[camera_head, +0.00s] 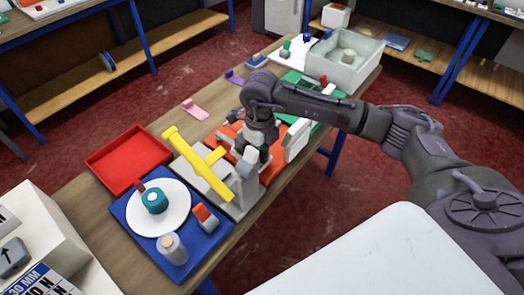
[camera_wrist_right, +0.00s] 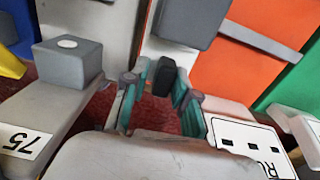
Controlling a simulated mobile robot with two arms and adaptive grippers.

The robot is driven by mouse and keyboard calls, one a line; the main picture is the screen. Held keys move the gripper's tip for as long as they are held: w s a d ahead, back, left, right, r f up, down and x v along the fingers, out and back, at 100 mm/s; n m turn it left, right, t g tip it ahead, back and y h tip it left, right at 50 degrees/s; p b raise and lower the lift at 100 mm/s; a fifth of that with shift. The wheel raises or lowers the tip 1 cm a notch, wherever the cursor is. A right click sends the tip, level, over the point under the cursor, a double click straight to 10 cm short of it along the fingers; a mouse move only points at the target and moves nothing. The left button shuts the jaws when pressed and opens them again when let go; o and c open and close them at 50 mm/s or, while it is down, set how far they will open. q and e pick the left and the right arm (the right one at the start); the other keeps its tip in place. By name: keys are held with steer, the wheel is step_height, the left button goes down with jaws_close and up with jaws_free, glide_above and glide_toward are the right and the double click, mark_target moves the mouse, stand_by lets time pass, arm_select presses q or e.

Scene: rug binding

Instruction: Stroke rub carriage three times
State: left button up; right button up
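My right gripper (camera_head: 254,150) is low over the orange board (camera_head: 228,133), beside an upright grey block (camera_head: 247,170). In the right wrist view, its two teal-padded fingers (camera_wrist_right: 158,95) stand apart. A small black block (camera_wrist_right: 163,77) shows between them near the tips; I cannot tell whether they touch it. A white plate (camera_wrist_right: 255,145) with partly readable letters "RU" is at the lower right of that view, beside the gripper. I cannot clearly make out which part is the rub carriage; my arm hides part of the area. My left gripper is not in view.
A yellow bar (camera_head: 196,162) lies across the grey fixture left of my gripper. A red tray (camera_head: 128,160) and a blue mat (camera_head: 190,266) with a white disc (camera_head: 140,216) are nearer the left. A pale bin (camera_head: 343,60) stands at the far end.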

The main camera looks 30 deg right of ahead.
steer(key=shift+o, duration=1)
steer(key=shift+a, duration=0.1)
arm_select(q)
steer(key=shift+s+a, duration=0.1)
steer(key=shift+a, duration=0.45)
arm_select(e)
step_height(320, 180, up, 12)
